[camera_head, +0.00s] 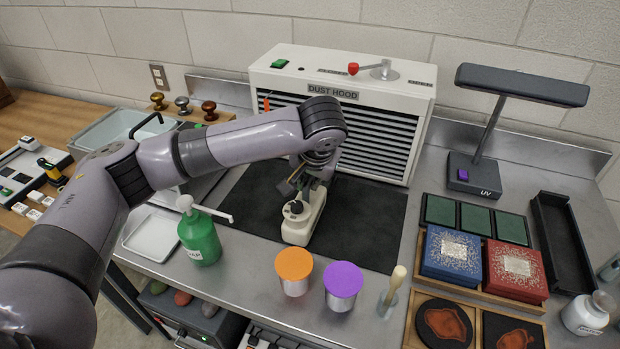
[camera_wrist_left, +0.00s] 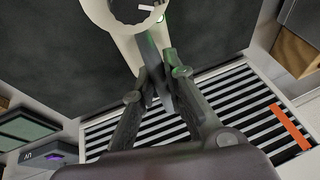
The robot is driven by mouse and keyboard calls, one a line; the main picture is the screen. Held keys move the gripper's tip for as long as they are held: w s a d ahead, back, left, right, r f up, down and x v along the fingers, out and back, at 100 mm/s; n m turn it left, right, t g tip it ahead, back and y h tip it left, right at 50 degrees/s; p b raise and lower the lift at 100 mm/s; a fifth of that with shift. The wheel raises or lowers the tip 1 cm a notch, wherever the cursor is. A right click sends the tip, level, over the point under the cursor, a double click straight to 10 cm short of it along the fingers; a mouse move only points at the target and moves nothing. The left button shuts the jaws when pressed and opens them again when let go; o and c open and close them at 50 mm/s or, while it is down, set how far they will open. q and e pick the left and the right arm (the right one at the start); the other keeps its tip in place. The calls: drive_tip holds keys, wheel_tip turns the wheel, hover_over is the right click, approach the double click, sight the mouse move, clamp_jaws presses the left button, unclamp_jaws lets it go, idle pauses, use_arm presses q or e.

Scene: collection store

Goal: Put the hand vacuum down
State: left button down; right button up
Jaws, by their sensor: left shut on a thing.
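The hand vacuum (camera_head: 299,226) is cream with a dark round knob, over the black mat (camera_head: 365,225) in front of the dust hood. My left gripper (camera_head: 306,182) reaches down from above and is shut on its upper part, the handle. In the left wrist view the fingers (camera_wrist_left: 155,84) close on the handle of the cream body (camera_wrist_left: 128,38), with the dark mat behind. The vacuum looks roughly upright; I cannot tell whether its base touches the mat. My right gripper is not in view.
The dust hood (camera_head: 340,95) stands behind the mat. A green pump bottle (camera_head: 198,238) and white tray (camera_head: 152,236) are at the left. Orange-lidded (camera_head: 294,265) and purple-lidded (camera_head: 343,280) jars stand in front. A UV lamp (camera_head: 480,175) and boxes are right. The mat's right part is clear.

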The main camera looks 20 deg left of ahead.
use_arm(q)
drive_tip(key=c, duration=1.6)
unclamp_jaws()
drive_tip(key=shift+c, duration=0.2)
drive_tip(key=v, duration=1.2)
drive_tip(key=shift+b, duration=0.3)
